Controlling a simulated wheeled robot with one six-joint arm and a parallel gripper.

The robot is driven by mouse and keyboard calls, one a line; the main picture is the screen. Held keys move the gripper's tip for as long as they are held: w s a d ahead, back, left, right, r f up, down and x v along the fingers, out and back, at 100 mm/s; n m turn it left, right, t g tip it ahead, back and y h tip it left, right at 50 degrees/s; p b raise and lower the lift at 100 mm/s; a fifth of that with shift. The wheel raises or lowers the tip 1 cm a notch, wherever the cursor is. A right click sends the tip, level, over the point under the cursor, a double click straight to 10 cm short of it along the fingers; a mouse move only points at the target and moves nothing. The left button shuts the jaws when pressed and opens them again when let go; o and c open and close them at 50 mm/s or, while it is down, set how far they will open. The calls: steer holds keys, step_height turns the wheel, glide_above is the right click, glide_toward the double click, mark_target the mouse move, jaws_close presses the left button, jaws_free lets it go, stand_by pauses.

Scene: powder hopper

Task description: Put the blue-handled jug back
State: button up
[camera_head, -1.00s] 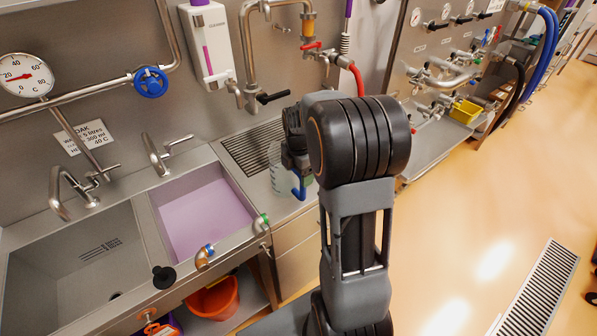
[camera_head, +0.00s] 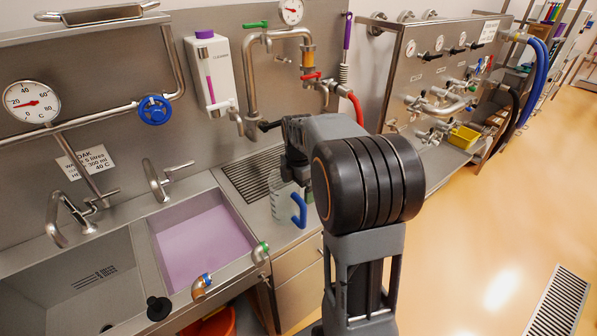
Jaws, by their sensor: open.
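The blue-handled jug (camera_head: 281,204) is a clear, see-through vessel standing upright on the steel counter, right of the sink and in front of the ribbed drain grate. Its blue handle (camera_head: 299,211) faces right and toward me. My gripper (camera_head: 296,174) is above the jug, pointing down, and overlaps its upper rim in the picture. It is open. The fingertips are small and dark, partly hidden by my arm, and I cannot tell if they touch the jug.
The sink basin (camera_head: 203,242) holds purple liquid. A red hose (camera_head: 357,107) hangs near my arm. Open floor lies to the right.

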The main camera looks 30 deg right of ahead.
step_height(320, 180, up, 6)
steer(key=f, duration=0.1)
steer(key=s+a+r+m+t, duration=0.2)
steer(key=s+a+r+m, duration=0.1)
steer(key=s+a+m, duration=0.45)
steer(key=s+a+f+m+t, duration=0.2)
steer(key=s+a+f+m, duration=0.2)
steer(key=s+m, duration=0.3)
steer(key=shift+s+a+m+t, duration=0.2)
steer(key=shift+a+m+t, duration=0.15)
steer(key=shift+m, duration=2.2)
steer(key=shift+r, duration=0.1)
